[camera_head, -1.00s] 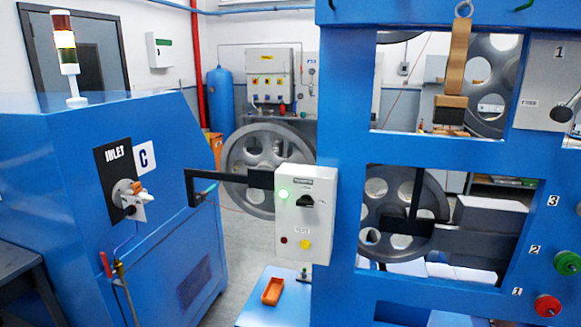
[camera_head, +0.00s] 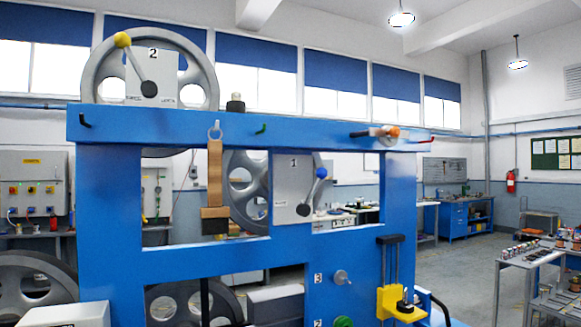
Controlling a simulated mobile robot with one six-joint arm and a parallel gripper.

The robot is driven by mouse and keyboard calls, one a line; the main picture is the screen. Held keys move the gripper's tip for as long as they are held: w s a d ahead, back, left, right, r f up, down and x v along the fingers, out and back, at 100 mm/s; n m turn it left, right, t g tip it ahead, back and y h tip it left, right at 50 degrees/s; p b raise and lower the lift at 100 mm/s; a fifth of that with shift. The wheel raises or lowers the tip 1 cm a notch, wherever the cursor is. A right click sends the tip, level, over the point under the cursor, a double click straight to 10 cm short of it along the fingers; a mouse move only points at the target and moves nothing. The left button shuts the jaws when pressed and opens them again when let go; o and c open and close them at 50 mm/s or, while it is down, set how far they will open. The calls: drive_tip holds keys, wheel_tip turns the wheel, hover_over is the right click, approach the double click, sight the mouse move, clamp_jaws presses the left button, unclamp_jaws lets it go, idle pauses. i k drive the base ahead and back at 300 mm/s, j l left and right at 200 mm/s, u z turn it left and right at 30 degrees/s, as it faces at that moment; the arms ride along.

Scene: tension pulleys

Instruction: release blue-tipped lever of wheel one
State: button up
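The blue-tipped lever (camera_head: 314,188) is on the grey plate marked 1 (camera_head: 293,197), inside the right opening of the blue frame. Its blue knob points up and right, and its dark pivot end is at the lower left. Wheel one (camera_head: 245,185) is a grey spoked wheel behind that plate, partly hidden by the plate and the frame. A second lever with a yellow knob (camera_head: 122,40) is on the plate marked 2 at the top left. My gripper is not in view.
The blue frame (camera_head: 190,260) fills the left and middle. A brown strap with a dark block (camera_head: 215,185) hangs in front of it. A yellow bracket (camera_head: 394,300) sits on its right side. A table with parts (camera_head: 540,255) stands at the right, with open floor between.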

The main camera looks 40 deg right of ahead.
sight(303, 209)
drive_tip(key=z, duration=1.05)
